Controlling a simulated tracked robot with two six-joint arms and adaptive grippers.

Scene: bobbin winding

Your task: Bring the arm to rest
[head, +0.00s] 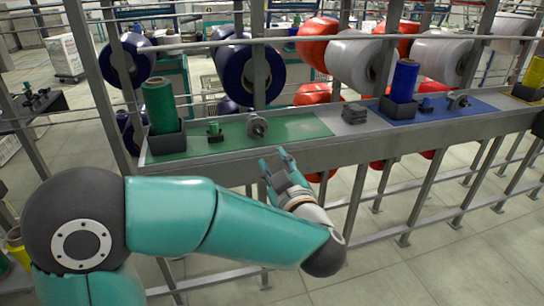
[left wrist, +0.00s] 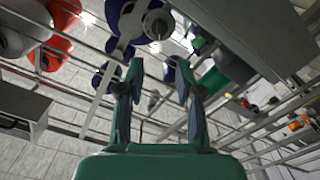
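My left arm reaches in from the left in the head view. Its gripper (head: 274,160) is in front of the shelf's front edge, below the green mat (head: 295,126). In the left wrist view the gripper's two fingers (left wrist: 158,85) stand apart, with nothing held between them. My right gripper is in neither view.
The grey shelf (head: 225,164) carries a green spool (head: 159,105), a small green bobbin (head: 215,129), a metal winding piece (head: 257,126), dark stacked pieces (head: 355,113) and a blue spool (head: 404,80) on a blue mat (head: 455,114). Large thread cones hang behind rails. Floor below is open.

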